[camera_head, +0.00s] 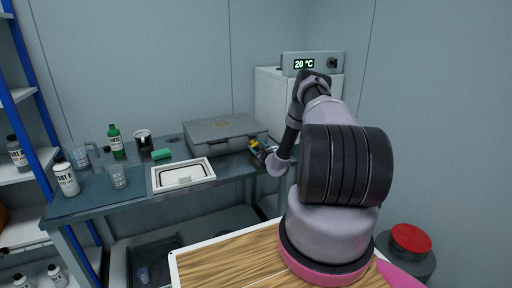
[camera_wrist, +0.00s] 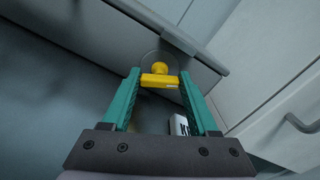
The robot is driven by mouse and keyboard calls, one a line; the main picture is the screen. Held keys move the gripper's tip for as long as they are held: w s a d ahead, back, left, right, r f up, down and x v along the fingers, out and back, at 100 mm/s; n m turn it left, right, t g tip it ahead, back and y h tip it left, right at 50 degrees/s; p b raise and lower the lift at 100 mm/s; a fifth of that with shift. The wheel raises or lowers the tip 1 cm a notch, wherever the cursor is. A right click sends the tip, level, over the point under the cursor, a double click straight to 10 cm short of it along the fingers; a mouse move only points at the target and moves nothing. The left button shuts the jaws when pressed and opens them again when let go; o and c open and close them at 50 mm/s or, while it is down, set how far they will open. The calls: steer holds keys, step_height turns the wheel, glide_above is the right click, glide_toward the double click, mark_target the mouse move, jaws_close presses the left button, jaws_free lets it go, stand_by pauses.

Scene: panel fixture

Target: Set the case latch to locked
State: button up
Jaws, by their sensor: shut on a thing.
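The grey case (camera_head: 222,130) lies closed on the dark bench, and its near front corner faces my gripper. The case latch is a yellow knob with a crossbar (camera_wrist: 160,81) on a round, see-through plate on the case front. My gripper (camera_wrist: 160,84) is shut on the latch, with one teal finger at each end of the crossbar. In the head view my gripper (camera_head: 261,149) is at the right end of the case front, with a bit of the yellow latch (camera_head: 254,143) showing. The lock markings cannot be read.
A white framed tray (camera_head: 183,174) lies left of the case. A white cabinet with a 20 °C display (camera_head: 304,64) stands right of the case.

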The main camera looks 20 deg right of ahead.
steer(key=shift+f+n, duration=0.1)
steer(key=shift+n, duration=1.7)
steer(key=o, duration=1.4)
steer(key=s, duration=1.1)
steer(key=shift+d, duration=0.15)
